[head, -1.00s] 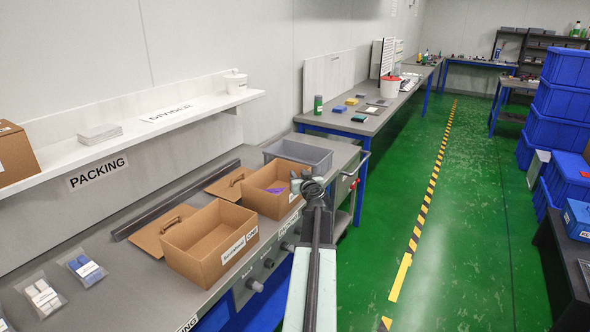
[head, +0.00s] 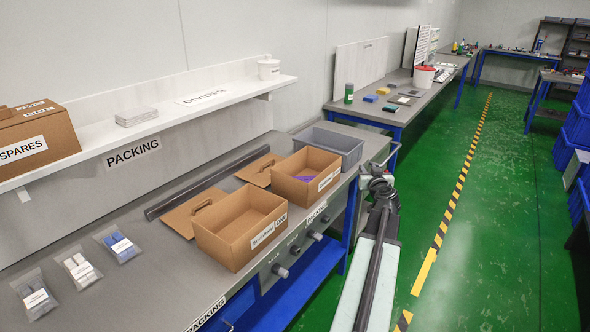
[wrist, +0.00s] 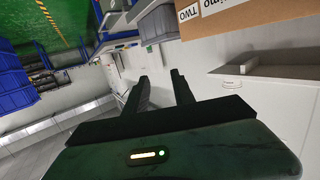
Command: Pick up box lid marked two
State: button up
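Two flat brown lids with handles lie on the grey packing bench behind two open brown boxes. The far lid (head: 258,169) lies behind the far box (head: 305,180); the near lid (head: 195,213) is partly hidden by the near box (head: 240,230), whose label appears to read ONE. I cannot read marks on either lid. In the wrist view a brown box side (wrist: 245,38) carries a label reading TWO. My gripper (head: 381,184) is right of the far box, off the bench's front edge. In the wrist view its fingers (wrist: 160,82) are apart and empty.
A grey tray (head: 335,142) stands beyond the far box. A dark bar (head: 205,183) lies behind the lids. Small bags (head: 78,268) lie at the near left. A white shelf (head: 150,130) overhangs the bench's back. Green floor (head: 480,240) is clear at right.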

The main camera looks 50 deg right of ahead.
aim_at(257, 173)
jog(key=z, duration=1.25)
